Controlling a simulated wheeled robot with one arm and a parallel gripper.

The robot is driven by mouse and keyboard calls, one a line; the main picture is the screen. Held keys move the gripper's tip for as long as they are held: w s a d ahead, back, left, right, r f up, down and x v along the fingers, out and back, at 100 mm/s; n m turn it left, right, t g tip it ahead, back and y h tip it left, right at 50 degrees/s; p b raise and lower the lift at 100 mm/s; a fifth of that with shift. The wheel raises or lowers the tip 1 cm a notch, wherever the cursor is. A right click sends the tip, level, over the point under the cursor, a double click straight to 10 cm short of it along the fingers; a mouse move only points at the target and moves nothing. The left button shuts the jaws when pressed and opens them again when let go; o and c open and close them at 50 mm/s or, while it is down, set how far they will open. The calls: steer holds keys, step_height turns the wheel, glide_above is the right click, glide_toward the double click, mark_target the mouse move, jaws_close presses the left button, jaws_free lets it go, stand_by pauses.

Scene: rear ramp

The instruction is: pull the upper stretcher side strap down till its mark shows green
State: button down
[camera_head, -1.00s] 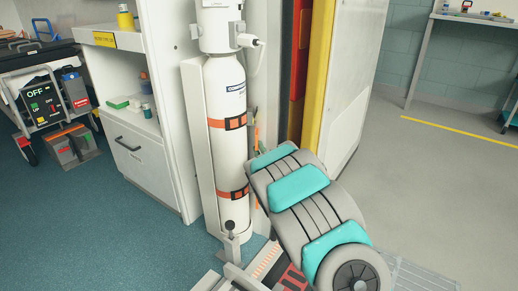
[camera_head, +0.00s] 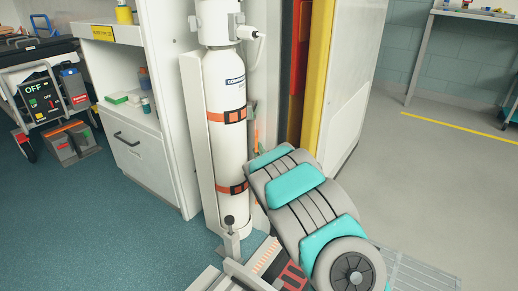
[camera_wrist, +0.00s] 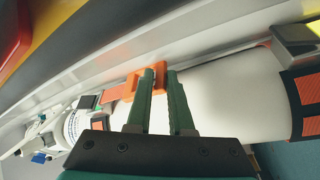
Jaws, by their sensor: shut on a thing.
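A white cylinder (camera_head: 222,75) stands upright in a holder with two orange straps around it, an upper strap (camera_head: 213,116) and a lower strap (camera_head: 222,189). In the wrist view the upper strap (camera_wrist: 98,126) is at the left and the lower strap (camera_wrist: 306,88) at the right edge. An orange pull tab (camera_wrist: 132,84) on a strap tail runs from the upper strap's dark buckle (camera_wrist: 88,101). My gripper (camera_wrist: 160,78) is shut on this pull tab beside the cylinder. My arm hides the gripper in the head view.
A white cabinet (camera_head: 137,155) with shelves stands left of the cylinder. A yellow-edged door frame (camera_head: 324,75) and an open white door (camera_head: 355,85) are close on the right. A stretcher (camera_head: 32,62) is at far left. Grey floor (camera_head: 440,190) at right is clear.

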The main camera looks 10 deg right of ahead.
steer(key=c, duration=0.9)
jaws_free()
steer(key=shift+a, duration=0.2)
steer(key=shift+s+d, duration=0.1)
steer(key=shift+p+v, duration=0.35)
steer(key=shift+v, duration=3.4)
